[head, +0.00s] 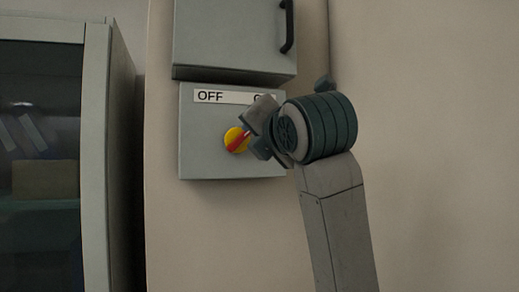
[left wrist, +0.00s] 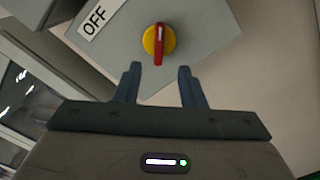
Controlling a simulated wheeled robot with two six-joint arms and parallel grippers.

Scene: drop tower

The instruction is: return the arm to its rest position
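The rotary switch (head: 237,140) is a yellow disc with a red handle on a grey box (head: 210,165) on the wall. Its handle slants up to the right, toward the partly hidden right end of the label (head: 222,97), whose left end reads OFF. My left gripper (head: 257,133) is just right of the switch in the head view. In the left wrist view its two fingers (left wrist: 160,70) are spread with nothing between them, and the switch (left wrist: 159,40) shows beyond the tips. The fingers look clear of the handle. My right gripper is not in view.
A grey cabinet with a black handle (head: 288,26) is right above the switch box. A glass-fronted cabinet (head: 97,150) stands at the left. The wall (head: 430,120) to the right of my arm is bare and that side looks free.

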